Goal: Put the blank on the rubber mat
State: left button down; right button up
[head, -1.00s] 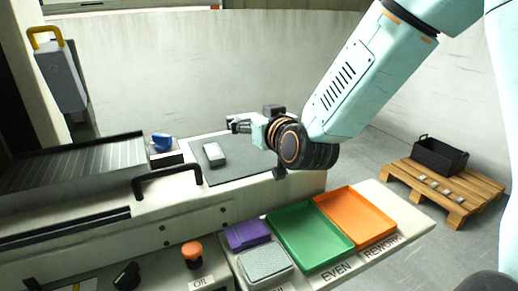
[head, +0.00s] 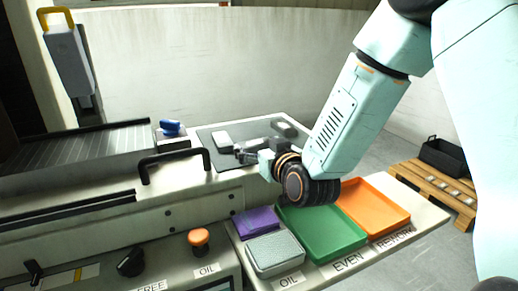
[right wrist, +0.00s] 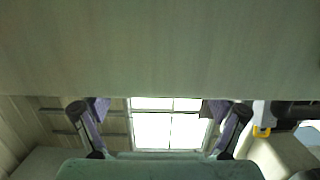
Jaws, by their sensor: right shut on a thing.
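The rubber mat (head: 205,139) is a flat dark grey sheet on the pale bench top behind the trays. A pale grey block (head: 222,138) lies on its left part. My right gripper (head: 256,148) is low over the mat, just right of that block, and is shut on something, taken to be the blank. The held piece is hard to make out among the dark fingers. In the right wrist view both fingers (right wrist: 160,118) show, with a bright window behind them. My left gripper is not in view.
A black bar handle (head: 174,157) stands in front of the mat. Green (head: 322,238) and orange (head: 375,215) trays, a purple item (head: 257,222) and a grey tray (head: 274,252) are nearer. A blue object (head: 171,128) sits left of the mat. A pallet (head: 440,188) stands at the right.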

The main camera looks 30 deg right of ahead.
jog(key=o, duration=1.2)
jog(key=shift+o, duration=1.4)
jog(key=shift+a+r, duration=0.1)
jog(key=shift+a, duration=0.05)
jog(key=s+r+p, duration=0.2)
jog(key=s+p, duration=0.8)
jog(key=s, duration=0.2)
jog(key=shift+a, duration=0.3)
